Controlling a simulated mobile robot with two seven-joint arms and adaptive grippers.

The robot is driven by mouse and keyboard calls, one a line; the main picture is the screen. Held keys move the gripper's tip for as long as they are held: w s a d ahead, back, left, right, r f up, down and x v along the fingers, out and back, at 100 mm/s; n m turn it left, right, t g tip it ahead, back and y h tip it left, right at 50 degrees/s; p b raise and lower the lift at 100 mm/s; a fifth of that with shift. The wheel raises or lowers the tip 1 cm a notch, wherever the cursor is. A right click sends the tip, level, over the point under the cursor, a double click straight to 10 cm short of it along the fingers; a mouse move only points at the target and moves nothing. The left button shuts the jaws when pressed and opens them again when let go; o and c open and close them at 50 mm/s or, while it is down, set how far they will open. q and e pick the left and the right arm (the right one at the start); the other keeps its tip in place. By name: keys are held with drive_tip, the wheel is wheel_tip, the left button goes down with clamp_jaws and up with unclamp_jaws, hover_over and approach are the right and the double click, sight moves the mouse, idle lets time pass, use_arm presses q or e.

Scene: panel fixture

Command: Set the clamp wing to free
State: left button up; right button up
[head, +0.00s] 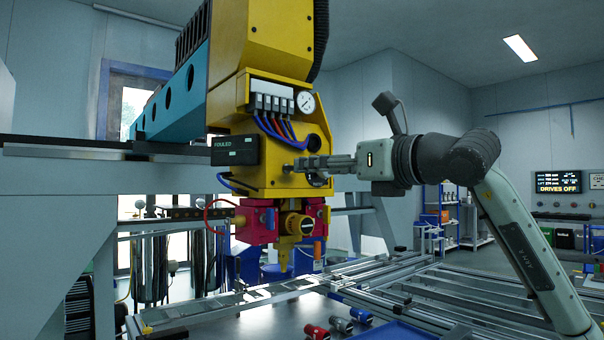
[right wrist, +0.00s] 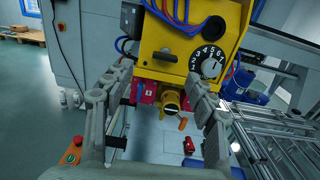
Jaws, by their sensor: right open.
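The yellow tool head (head: 262,160) hangs from the gantry, with a pink-red block and a yellow nozzle piece below it. Under it, a round yellow part with a dark face (head: 299,225) points outward; in the right wrist view this yellow part (right wrist: 171,100) lies between and beyond my fingers. I cannot tell for sure which part is the clamp wing. My right gripper (head: 300,165) is in front of the yellow housing, hiding part of its face. In the right wrist view my right gripper (right wrist: 160,76) is open, with nothing between its fingers. My left gripper is not in view.
A numbered black dial (right wrist: 209,62) is on the yellow housing beside my right finger. A black box reading FOULED (head: 234,150), blue hoses and a gauge (head: 305,102) surround the head. Red and grey fittings (head: 316,331) lie below on the metal bench.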

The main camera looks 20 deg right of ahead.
sight(292, 168)
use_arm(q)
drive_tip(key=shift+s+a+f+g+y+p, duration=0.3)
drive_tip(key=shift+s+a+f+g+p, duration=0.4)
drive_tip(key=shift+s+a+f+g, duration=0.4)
use_arm(e)
drive_tip(key=x, duration=0.7)
drive_tip(key=shift+w+d+r, duration=0.15)
drive_tip(key=shift+w+d, duration=0.1)
drive_tip(key=shift+w, duration=0.2)
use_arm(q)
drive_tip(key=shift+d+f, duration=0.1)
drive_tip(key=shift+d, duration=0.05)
use_arm(e)
drive_tip(key=c, duration=1.2)
